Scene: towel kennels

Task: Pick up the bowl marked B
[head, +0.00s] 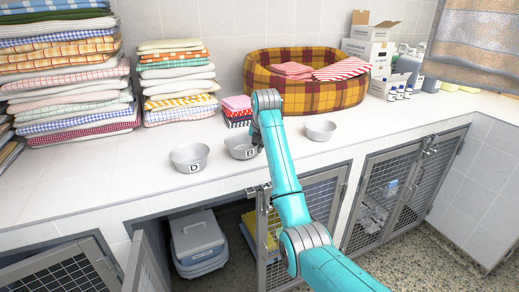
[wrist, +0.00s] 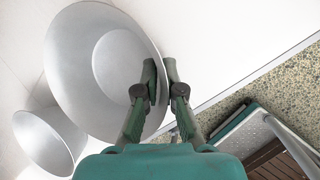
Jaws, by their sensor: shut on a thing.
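The metal bowl marked B (head: 238,151) is on the white counter in the head view, partly hidden behind my arm. In the wrist view bowl B (wrist: 85,70) fills the upper left, its inside empty. My gripper (wrist: 160,66) is shut on the bowl's right rim, one finger on the inner side and one outside. In the head view my gripper is largely hidden by my own wrist. I cannot tell whether the bowl is clear of the counter.
Bowl D (head: 190,168) stands close to the left; another bowl (head: 320,130) stands to the right. Behind are folded towels (head: 178,90) and a plaid pet bed (head: 330,95). An open kennel door (head: 150,262) and a grey carrier (head: 198,245) are below the counter.

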